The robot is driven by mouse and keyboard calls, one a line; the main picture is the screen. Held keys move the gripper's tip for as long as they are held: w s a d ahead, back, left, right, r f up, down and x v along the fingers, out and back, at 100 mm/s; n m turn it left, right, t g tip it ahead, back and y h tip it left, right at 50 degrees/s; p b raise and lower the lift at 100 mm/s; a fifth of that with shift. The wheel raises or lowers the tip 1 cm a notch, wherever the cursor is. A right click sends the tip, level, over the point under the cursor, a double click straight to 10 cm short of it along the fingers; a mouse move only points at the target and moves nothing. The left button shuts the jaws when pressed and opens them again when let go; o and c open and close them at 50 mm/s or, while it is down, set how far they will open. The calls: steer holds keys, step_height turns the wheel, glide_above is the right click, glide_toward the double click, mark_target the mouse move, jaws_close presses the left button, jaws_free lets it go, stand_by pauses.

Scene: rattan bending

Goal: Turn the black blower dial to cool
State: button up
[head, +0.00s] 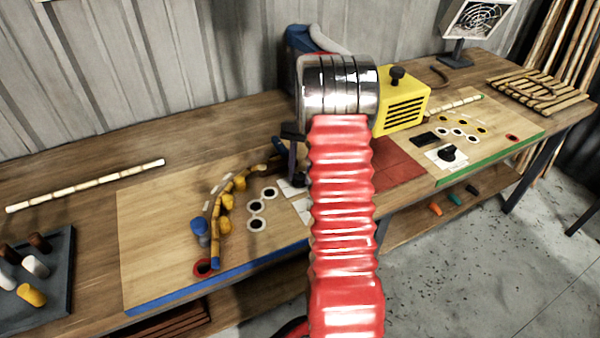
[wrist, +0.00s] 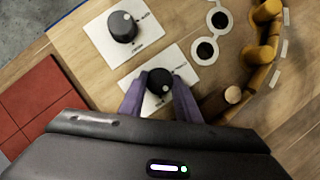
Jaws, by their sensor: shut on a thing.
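My gripper (wrist: 159,88) has its two purple fingers on either side of a black dial (wrist: 160,81) on a white card in the wrist view, and is shut on it. A pale mark on this dial points to the lower right of the picture. A second black dial (wrist: 123,27) stands on another white card, apart from my fingers. The print on the cards is too small to read, so I cannot tell which setting is cool. In the head view my gripper (head: 298,181) is over the left board's right end, partly hidden by my red arm.
The left board (head: 150,235) carries a curved cane (head: 216,235) between yellow pegs. The right board (head: 520,128) has another black knob (head: 447,153). A yellow vented box (head: 402,104) stands behind my arm. Red tiles (wrist: 30,110) lie beside the left board.

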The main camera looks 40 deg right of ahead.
steer(key=n, duration=0.1)
steer(key=n+h, duration=0.1)
steer(key=n, duration=0.1)
steer(key=n+g, duration=0.1)
steer(key=shift+w+a+r+n, duration=0.1)
steer(key=shift+w+n, duration=0.25)
steer(key=shift+n, duration=0.05)
steer(key=n+h, duration=0.1)
steer(key=n, duration=0.1)
steer(key=n+g+h, duration=0.1)
steer(key=n, duration=0.1)
steer(key=shift+a+n, duration=0.15)
steer(key=shift+n, duration=0.15)
steer(key=n+h, duration=0.1)
steer(key=n, duration=0.2)
steer(key=shift+a, duration=0.15)
steer(key=n+h, duration=0.1)
steer(key=n, duration=0.1)
steer(key=n+h, duration=0.1)
steer(key=n, duration=0.2)
steer(key=shift+a+t, duration=0.1)
steer(key=shift+t, duration=0.2)
steer(key=o, duration=1.1)
steer(key=shift+s, duration=0.1)
steer(key=shift+c, duration=0.2)
